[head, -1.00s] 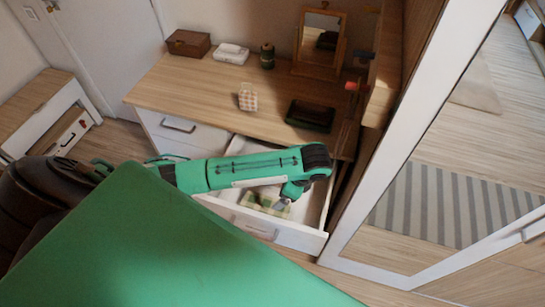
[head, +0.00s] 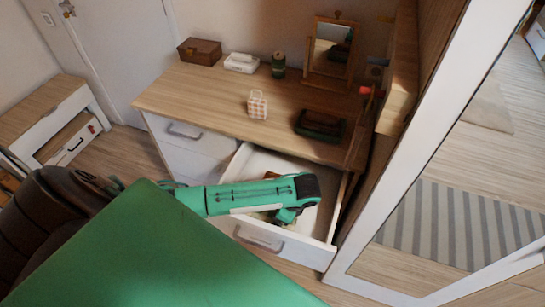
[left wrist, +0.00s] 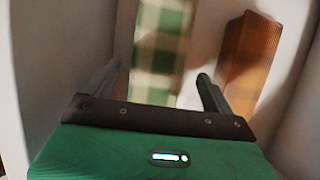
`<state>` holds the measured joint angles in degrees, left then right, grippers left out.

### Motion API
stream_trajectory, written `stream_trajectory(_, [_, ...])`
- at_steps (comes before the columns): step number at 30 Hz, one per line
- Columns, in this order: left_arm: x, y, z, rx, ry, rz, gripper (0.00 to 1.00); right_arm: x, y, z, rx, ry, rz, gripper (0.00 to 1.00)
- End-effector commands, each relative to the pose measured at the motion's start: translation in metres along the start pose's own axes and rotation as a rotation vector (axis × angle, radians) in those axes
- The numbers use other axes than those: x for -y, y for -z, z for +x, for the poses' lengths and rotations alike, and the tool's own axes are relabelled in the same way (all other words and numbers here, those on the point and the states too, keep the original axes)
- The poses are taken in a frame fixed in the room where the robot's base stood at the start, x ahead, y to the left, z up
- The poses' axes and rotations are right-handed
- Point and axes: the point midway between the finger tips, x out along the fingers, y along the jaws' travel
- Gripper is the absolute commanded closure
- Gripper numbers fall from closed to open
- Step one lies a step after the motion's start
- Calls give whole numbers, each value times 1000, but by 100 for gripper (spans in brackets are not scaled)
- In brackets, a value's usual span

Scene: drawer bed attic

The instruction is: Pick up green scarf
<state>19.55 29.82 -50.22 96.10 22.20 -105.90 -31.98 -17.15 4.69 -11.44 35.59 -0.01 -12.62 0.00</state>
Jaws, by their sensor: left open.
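The green-and-white checked scarf (left wrist: 160,50) lies on the floor of the open drawer (head: 331,222). In the head view my left arm covers most of it. My left gripper (head: 284,216) is inside the drawer's outline, pointing down. In the left wrist view my left gripper (left wrist: 157,74) is open, its two fingers spread to either side of the scarf's near end. The picture is blurred, and I cannot tell whether the fingers touch the scarf. My right gripper is not in view.
A brown wooden object (left wrist: 252,62) lies in the drawer right of the scarf. The dresser top (head: 200,95) holds a brown box (head: 200,51), a checked holder (head: 257,104), a dark tray (head: 320,125) and a mirror (head: 330,52). A mirrored wardrobe door (head: 440,220) stands close on the right.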

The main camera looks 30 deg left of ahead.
Motion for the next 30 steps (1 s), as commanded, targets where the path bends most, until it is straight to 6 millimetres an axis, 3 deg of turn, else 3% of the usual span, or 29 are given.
stream_trajectory(9, [4,-5,42,2,-2,0,13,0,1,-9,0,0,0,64])
stream_trajectory(17, [4,-4,47,1,0,0,13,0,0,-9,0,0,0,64])
stream_trajectory(20, [4,-4,47,1,0,0,26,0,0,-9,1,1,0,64])
stream_trajectory(25, [4,-4,47,1,0,0,60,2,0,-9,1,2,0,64])
stream_trajectory(26, [4,-4,47,1,0,0,64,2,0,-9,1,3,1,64])
stream_trajectory(30, [4,-4,47,1,0,0,64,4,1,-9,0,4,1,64])
